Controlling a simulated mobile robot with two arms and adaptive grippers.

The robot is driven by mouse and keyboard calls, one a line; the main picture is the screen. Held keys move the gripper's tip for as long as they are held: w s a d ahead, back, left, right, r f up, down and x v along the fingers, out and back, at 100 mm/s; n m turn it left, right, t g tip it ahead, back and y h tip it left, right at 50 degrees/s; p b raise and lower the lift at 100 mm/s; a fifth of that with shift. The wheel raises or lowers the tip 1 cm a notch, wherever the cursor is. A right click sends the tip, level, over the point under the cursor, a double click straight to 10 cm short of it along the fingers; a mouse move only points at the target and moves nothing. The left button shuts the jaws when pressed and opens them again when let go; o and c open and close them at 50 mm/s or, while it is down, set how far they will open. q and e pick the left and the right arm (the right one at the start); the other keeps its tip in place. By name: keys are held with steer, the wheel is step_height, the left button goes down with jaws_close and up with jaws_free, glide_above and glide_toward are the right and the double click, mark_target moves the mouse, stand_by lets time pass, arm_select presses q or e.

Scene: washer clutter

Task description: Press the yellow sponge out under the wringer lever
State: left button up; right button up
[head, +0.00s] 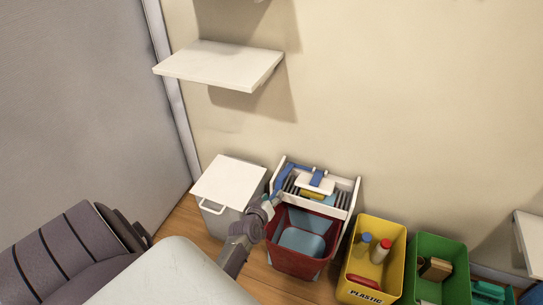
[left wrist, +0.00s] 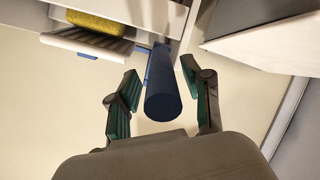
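The yellow sponge (head: 312,194) lies in the wringer (head: 343,199) on top of the red bucket (head: 290,263), partly covered by the lever's white press plate (head: 315,184). It also shows at the top left of the left wrist view (left wrist: 92,23). The blue wringer lever (head: 284,176) has its handle end pointing toward my left gripper (head: 272,197). In the left wrist view the dark blue handle (left wrist: 163,97) lies between the open green-padded fingers of the left gripper (left wrist: 160,72), with small gaps on both sides. My right gripper is in neither view.
A white lidded bin (head: 230,185) stands just left of the wringer. A yellow bin (head: 371,270) holding bottles and a green bin (head: 436,272) stand to the right. A white shelf (head: 220,63) sticks out from the wall above.

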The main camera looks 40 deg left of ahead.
arm_select(q)
steer(key=shift+s, duration=0.15)
steer(key=shift+s+d, duration=0.2)
steer(key=shift+s, duration=0.15)
steer(key=v, duration=1.1)
steer(key=shift+r, duration=0.25)
steer(key=shift+a, duration=0.15)
